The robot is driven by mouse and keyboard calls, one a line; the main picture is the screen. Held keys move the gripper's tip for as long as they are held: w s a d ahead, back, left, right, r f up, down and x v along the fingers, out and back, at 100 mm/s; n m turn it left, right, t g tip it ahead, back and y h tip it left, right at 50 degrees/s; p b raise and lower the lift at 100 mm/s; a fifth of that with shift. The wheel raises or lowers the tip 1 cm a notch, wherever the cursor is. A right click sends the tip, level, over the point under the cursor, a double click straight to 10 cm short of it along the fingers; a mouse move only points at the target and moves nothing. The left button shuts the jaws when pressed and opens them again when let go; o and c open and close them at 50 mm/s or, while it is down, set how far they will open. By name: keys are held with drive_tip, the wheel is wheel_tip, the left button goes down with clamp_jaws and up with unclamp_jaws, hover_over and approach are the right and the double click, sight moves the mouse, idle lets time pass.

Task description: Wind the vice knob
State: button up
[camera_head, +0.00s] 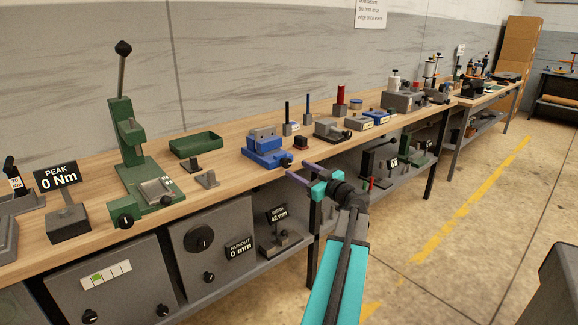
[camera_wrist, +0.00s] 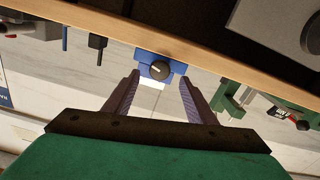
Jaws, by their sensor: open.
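A blue vice (camera_head: 265,152) stands on the wooden workbench at its front edge, in the middle of the head view. In the wrist view, the vice (camera_wrist: 145,56) appears upside down, with its round dark knob (camera_wrist: 160,69) facing me. My gripper (camera_head: 289,171) is open and empty, in front of the bench edge and just right of the vice. In the wrist view, the knob lies between the two purple fingertips (camera_wrist: 160,79). The fingers look apart from the knob.
The workbench (camera_head: 222,180) is crowded. A green press (camera_head: 133,150) and green tray (camera_head: 196,145) stand left of the vice. A small grey vice (camera_head: 331,130) and blue-topped blocks stand right. A lower shelf (camera_head: 290,245) holds gauges.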

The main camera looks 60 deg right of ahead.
sight(288, 164)
drive_tip(key=shift+p+x, duration=0.35)
drive_tip(key=shift+x, duration=2.6)
drive_tip(key=c, duration=1)
drive_tip(key=shift+s+a+f, duration=0.1)
drive_tip(key=shift+s+a, duration=0.05)
drive_tip(key=shift+a, duration=0.15)
drive_tip(key=shift+c, duration=0.2)
drive_tip(key=shift+d, duration=0.2)
